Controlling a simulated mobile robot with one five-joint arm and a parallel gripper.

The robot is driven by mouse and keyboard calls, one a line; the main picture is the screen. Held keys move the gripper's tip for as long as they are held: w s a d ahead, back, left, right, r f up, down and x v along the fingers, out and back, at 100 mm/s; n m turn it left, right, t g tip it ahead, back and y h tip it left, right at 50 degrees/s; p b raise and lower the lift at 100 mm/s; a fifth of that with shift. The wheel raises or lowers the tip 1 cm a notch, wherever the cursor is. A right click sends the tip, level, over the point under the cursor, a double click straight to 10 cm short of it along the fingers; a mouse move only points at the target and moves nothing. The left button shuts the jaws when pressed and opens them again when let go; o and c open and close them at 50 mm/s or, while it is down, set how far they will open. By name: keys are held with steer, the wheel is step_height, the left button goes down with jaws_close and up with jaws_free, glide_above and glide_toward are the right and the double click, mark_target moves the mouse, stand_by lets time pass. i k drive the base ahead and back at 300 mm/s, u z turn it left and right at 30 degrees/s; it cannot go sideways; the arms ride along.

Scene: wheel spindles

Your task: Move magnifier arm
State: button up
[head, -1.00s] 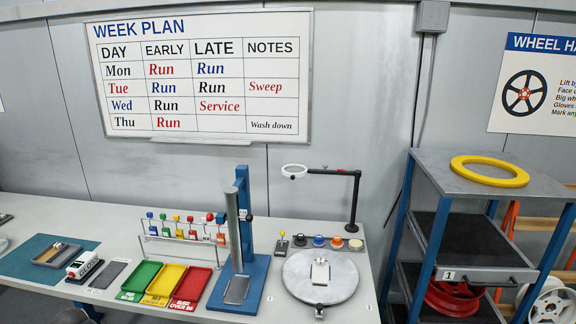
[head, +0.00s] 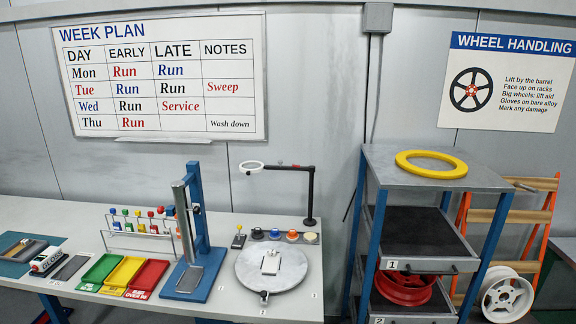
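The magnifier arm (head: 290,167) is a thin black bar that reaches left from a black upright post at the back right of the bench. A white-rimmed round lens (head: 251,167) sits at its left end, above the back of the bench. Below the lens and arm stands a round grey turntable plate (head: 245,271) with a small pale block (head: 270,262) on it. My gripper is not in view.
A blue stand with a grey column (head: 187,222) rises left of the turntable. Green, yellow and red trays (head: 124,272) lie further left. A blue-framed shelf (head: 431,178) with a yellow ring (head: 431,164) on top stands right of the bench.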

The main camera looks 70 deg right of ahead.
mark_target(311, 168)
steer(key=k, duration=1.35)
steer(key=z, duration=0.7)
steer(key=i, duration=0.95)
